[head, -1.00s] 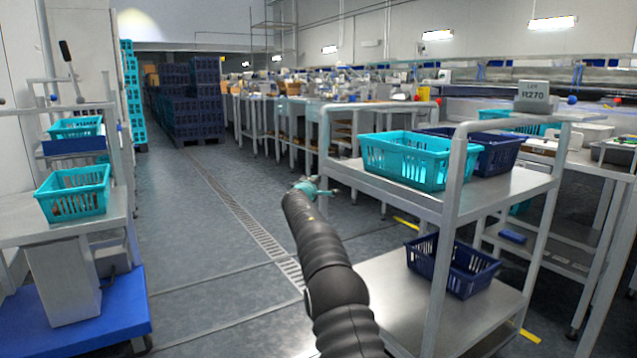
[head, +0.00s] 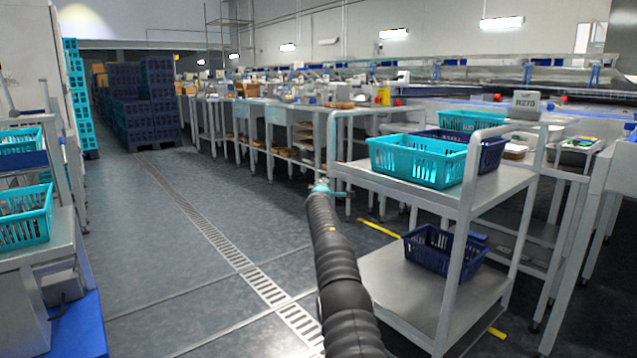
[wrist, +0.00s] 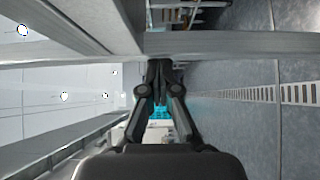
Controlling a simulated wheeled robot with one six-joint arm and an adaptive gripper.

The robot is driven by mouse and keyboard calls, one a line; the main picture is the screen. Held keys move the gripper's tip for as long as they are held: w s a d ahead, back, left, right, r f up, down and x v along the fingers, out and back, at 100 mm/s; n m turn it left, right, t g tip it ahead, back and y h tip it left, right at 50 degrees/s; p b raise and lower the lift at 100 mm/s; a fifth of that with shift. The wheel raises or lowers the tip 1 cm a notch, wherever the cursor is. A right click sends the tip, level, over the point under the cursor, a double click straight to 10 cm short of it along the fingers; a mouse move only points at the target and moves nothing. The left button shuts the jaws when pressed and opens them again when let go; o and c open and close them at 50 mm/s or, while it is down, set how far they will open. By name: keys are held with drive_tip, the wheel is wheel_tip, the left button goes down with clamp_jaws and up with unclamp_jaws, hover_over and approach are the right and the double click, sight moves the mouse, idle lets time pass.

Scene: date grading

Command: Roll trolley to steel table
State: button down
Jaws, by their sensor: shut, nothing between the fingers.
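The trolley (head: 437,292) is a grey metal two-shelf cart at the right in the head view. Its top shelf carries a turquoise crate (head: 415,160) and a dark blue crate (head: 492,153); a dark blue crate (head: 440,250) sits on its lower shelf. My gripper (head: 320,188) is at the trolley's left upright. In the wrist view my gripper (wrist: 158,98) is shut with nothing seen in it, close to grey metal bars (wrist: 230,43). I cannot tell whether it touches them. Steel tables (head: 285,112) stand in a row behind the trolley.
A floor drain grate (head: 255,283) runs along the open aisle at left. A bench with turquoise crates (head: 22,222) stands at the left edge. Stacked dark blue crates (head: 150,105) stand at the far end. Yellow floor marks (head: 380,229) lie near the trolley.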

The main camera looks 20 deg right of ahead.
drive_tip(key=shift+s+d, duration=0.1)
drive_tip(key=shift+d, duration=0.35)
drive_tip(key=shift+f, duration=0.1)
drive_tip(key=s+a+b, duration=0.7)
drive_tip(key=s+a, duration=0.2)
drive_tip(key=shift+s+a, duration=0.25)
drive_tip(key=shift+a, duration=0.05)
idle(0.7)
